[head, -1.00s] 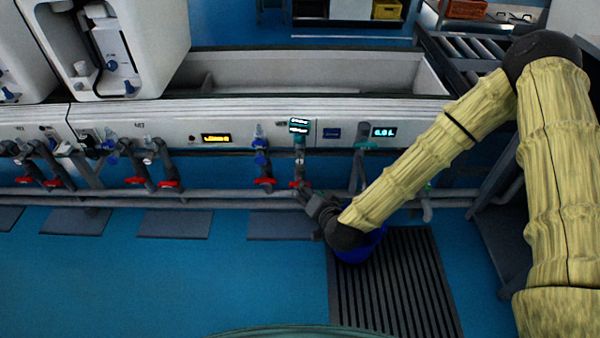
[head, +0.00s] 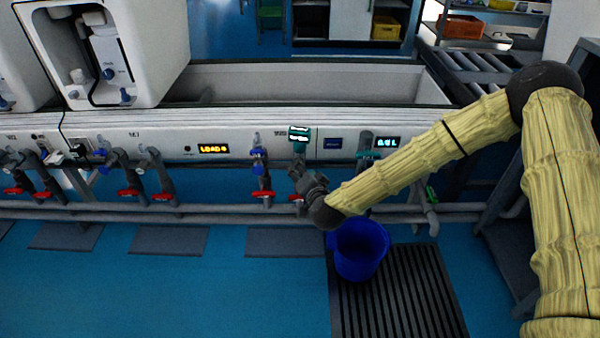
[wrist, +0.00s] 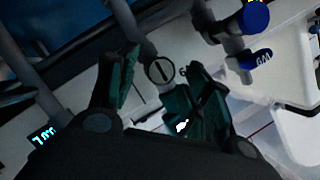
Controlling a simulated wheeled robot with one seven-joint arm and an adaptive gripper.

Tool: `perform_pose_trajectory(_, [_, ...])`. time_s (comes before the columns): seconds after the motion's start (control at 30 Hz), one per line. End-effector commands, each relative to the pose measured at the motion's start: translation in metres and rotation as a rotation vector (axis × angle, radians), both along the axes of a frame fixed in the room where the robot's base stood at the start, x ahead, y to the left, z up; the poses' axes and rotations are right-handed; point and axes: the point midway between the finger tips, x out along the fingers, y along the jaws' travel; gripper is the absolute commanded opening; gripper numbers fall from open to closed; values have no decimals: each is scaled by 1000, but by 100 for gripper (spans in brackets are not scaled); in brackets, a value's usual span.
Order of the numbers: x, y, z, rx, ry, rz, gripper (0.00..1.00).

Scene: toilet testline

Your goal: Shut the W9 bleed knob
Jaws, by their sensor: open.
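I cannot read a W9 label or tell for sure whether this fitting is the bleed knob. A red handle (head: 297,198) beside the gripper is partly hidden by it.
A blue bucket (head: 358,250) stands on the floor grate (head: 405,300) under my forearm. Blue-topped valves (head: 258,155) are left of the gripper; a blue knob (wrist: 255,17) shows upper right in the wrist view. A long grey pipe (head: 200,209) runs below.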

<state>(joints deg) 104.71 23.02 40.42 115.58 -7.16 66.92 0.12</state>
Motion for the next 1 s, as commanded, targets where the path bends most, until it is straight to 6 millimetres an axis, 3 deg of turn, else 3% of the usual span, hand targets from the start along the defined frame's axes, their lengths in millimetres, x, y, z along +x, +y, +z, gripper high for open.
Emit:
perform_pose_trajectory(0.3, [26, 8, -9, 0, 1, 0, 50])
perform_pose_trajectory(0.63, [28, 8, -8, 0, 1, 0, 50])
perform_pose_trajectory(0.9, [28, 8, -8, 0, 1, 0, 4])
perform_pose_trajectory(1.0, [28, 8, -9, 1, 2, 0, 4])
